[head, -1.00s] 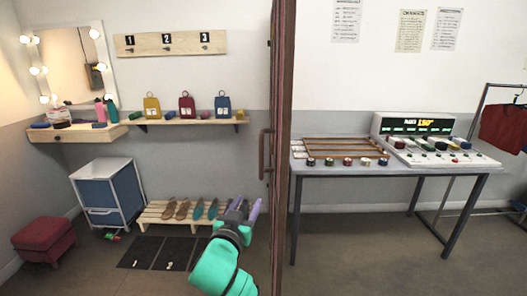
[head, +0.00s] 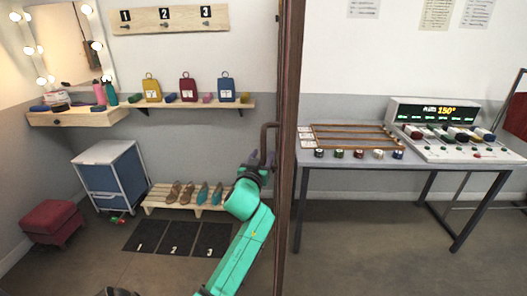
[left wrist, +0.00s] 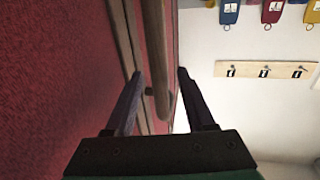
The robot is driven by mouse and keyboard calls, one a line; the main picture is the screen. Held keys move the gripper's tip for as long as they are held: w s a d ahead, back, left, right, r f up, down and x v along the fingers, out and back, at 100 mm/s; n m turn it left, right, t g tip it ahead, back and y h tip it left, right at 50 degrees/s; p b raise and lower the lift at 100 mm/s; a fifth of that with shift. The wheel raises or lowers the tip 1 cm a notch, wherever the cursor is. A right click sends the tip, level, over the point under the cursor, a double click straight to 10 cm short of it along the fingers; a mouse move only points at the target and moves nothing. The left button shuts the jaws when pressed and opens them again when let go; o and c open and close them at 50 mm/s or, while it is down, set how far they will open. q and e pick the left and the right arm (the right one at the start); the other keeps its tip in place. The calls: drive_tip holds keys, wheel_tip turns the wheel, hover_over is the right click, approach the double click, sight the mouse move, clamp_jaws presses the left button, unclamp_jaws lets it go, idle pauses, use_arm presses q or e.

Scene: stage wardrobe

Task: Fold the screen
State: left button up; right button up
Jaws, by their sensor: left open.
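The folding screen (head: 288,120) stands upright and nearly edge-on in the middle of the head view. Its dark red face (left wrist: 60,70) fills the left of the left wrist view. A brown bar handle (head: 264,142) sticks out from its left side. My left gripper (head: 258,160) is at the lower part of the handle. In the left wrist view its two fingers are spread, and the handle (left wrist: 156,55) runs between them. I cannot tell whether either finger touches it. My right gripper is not in view.
A table (head: 345,160) with a rack and a control console (head: 450,130) stands to the right. On the left are a wall shelf (head: 190,106) with bags, a blue drawer cabinet (head: 110,175), a red stool (head: 52,222) and a shoe rack (head: 160,205). The floor in front is mostly clear.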

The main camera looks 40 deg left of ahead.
use_arm(q)
drive_tip(key=shift+w+a+r, duration=0.15)
drive_tip(key=shift+w+a, duration=0.05)
drive_tip(key=shift+w, duration=0.2)
clamp_jaws()
idle(1.2)
